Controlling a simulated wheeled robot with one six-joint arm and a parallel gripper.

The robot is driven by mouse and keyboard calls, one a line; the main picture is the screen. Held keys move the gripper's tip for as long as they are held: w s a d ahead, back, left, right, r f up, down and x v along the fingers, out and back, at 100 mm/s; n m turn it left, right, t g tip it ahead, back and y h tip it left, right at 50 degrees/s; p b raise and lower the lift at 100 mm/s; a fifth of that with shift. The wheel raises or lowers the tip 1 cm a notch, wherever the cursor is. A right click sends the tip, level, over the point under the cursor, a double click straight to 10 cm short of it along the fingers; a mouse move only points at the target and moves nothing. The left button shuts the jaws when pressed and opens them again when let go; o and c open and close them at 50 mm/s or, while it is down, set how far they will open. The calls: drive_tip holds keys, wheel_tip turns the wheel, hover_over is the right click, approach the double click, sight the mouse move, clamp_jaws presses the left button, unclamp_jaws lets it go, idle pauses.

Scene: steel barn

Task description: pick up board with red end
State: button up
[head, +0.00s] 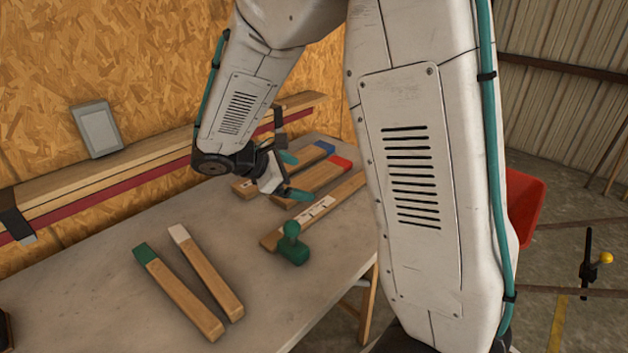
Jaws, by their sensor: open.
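The board with the red end (318,182) lies flat on the grey table, its red end pointing to the back right. A board with a blue end (301,159) lies just behind it. My gripper (291,176) is above the near parts of these two boards, its teal-tipped fingers apart. I see nothing held between the fingers. My gripper hides part of the red-ended board. I cannot tell how high the fingertips are above the wood.
A board with a white label (320,206) lies in front, with a green stamp-like object (290,244) beside it. Green-ended (180,291) and white-ended (207,272) boards lie front left. A wall-side ledge (110,177) runs behind the table (90,262). The table's left-middle is clear.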

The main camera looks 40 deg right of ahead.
drive_tip(key=w+f+n+t, duration=0.1)
drive_tip(key=w+f+n, duration=0.1)
drive_tip(key=w+f, duration=0.1)
drive_tip(key=w+a+f+n+t+h, duration=0.1)
drive_tip(key=w+f+n, duration=0.1)
drive_tip(key=w+f, duration=0.1)
drive_tip(key=w+a+f+n+t+h, duration=0.1)
drive_tip(key=w+f+n, duration=0.1)
drive_tip(key=w+f, duration=0.1)
drive_tip(key=shift+a+f+n, duration=0.1)
drive_tip(key=shift+a+n, duration=0.05)
drive_tip(key=shift+n, duration=0.15)
drive_tip(key=shift+w+d+f+h, duration=0.2)
drive_tip(key=shift+f+h, duration=0.05)
drive_tip(key=shift+h, duration=0.05)
drive_tip(key=x, duration=0.7)
drive_tip(key=shift+w+d+f, duration=0.1)
drive_tip(key=shift+f, duration=0.05)
drive_tip(key=c, duration=1.2)
